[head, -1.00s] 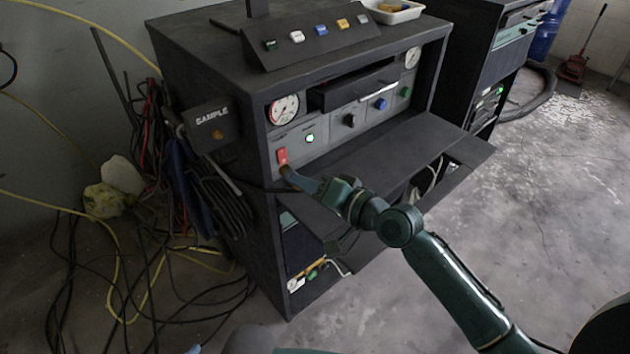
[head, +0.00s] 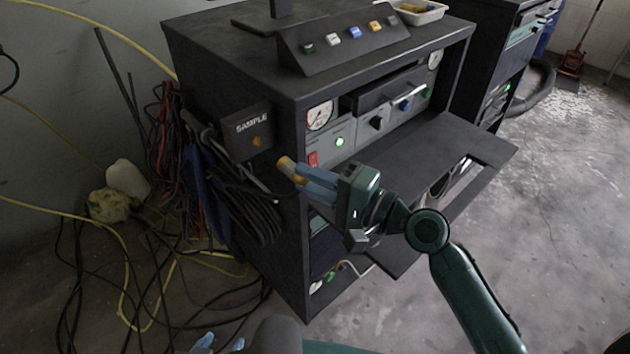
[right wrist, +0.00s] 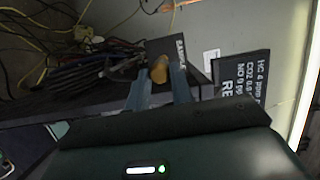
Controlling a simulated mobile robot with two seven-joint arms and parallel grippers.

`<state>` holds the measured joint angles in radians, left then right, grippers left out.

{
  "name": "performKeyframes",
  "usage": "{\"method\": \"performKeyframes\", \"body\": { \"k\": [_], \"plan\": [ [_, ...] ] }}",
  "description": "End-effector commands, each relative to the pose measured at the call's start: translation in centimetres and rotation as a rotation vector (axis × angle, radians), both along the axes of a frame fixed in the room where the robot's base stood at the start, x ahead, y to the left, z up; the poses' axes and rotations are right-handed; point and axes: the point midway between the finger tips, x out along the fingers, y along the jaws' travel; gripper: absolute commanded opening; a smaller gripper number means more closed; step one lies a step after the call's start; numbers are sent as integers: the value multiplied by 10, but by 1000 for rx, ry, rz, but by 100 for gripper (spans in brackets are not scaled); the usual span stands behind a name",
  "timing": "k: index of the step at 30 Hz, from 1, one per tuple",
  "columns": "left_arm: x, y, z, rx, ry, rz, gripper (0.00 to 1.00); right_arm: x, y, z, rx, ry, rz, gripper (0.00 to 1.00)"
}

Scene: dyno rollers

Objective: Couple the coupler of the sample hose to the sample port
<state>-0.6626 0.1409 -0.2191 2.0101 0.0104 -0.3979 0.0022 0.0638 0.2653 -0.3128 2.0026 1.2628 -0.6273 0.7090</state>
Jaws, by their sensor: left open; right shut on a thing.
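The sample port (head: 257,142) is a small orange fitting on the dark box marked SAMPLE (head: 240,125), on the cabinet's left side. My right gripper (head: 305,176) is shut on the coupler (head: 287,165), an orange-brown cylinder whose end points toward the port. In the head view a visible gap lies between coupler and port. In the right wrist view the coupler (right wrist: 160,68) sits between the fingertips in front of the SAMPLE box (right wrist: 168,48); the port cannot be made out there. The hose's run from the coupler is unclear. My left gripper (head: 218,345) is open at the bottom edge, partly cut off.
The dark cabinet (head: 240,60) has gauges, switches and a fold-out shelf (head: 440,150) under my right arm. Black cables (head: 245,205) hang on its left side beneath the box. Loose hoses cover the floor at left. Open floor lies at right.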

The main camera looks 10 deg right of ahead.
Motion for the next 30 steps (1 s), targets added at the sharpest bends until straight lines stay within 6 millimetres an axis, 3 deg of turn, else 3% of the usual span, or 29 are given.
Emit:
{"method": "performKeyframes", "body": {
  "k": [16,30],
  "plan": [
    [0,-1,-4,-1,-2,-6,48,41,29,0,0,-1,-1,0],
    [0,-1,-1,2,-10,-14,48,48,35,0,-2,-1,-1,0]
  ]
}}
